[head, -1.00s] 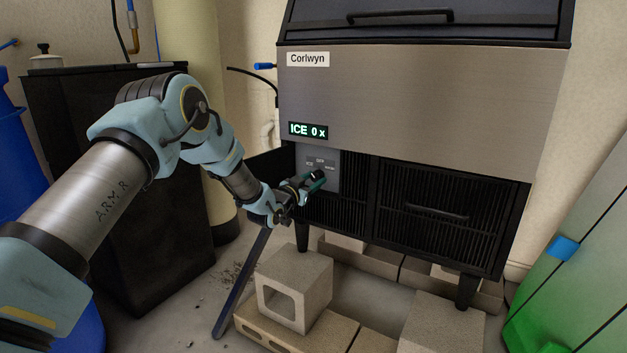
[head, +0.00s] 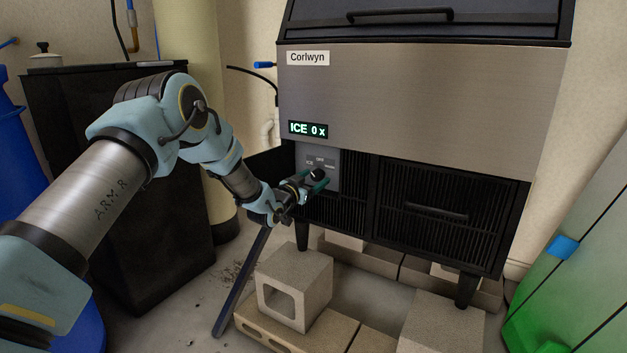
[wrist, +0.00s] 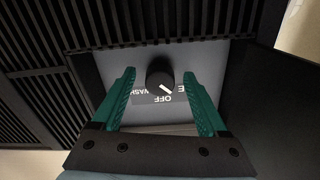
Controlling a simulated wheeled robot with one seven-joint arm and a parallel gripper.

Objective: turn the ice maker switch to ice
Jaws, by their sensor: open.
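The ice maker switch is a round black knob (wrist: 160,73) on a grey panel (head: 333,184) at the ice maker's lower left. In the wrist view the labels are upside down: OFF below the knob, WASH to the left, and a letter E at the right. The knob's white mark points down-right, between OFF and the E. My gripper (wrist: 160,100) is open, with one green finger on each side of the knob and visible gaps. In the head view my gripper (head: 315,179) is at the knob (head: 317,173).
The ice maker (head: 410,100) has a lit display (head: 308,130) reading "ICE 0 x". It stands on legs over concrete blocks (head: 294,285). Black vent grilles (head: 430,205) lie right of the panel. A dark flap (wrist: 262,95) stands close beside my gripper in the wrist view.

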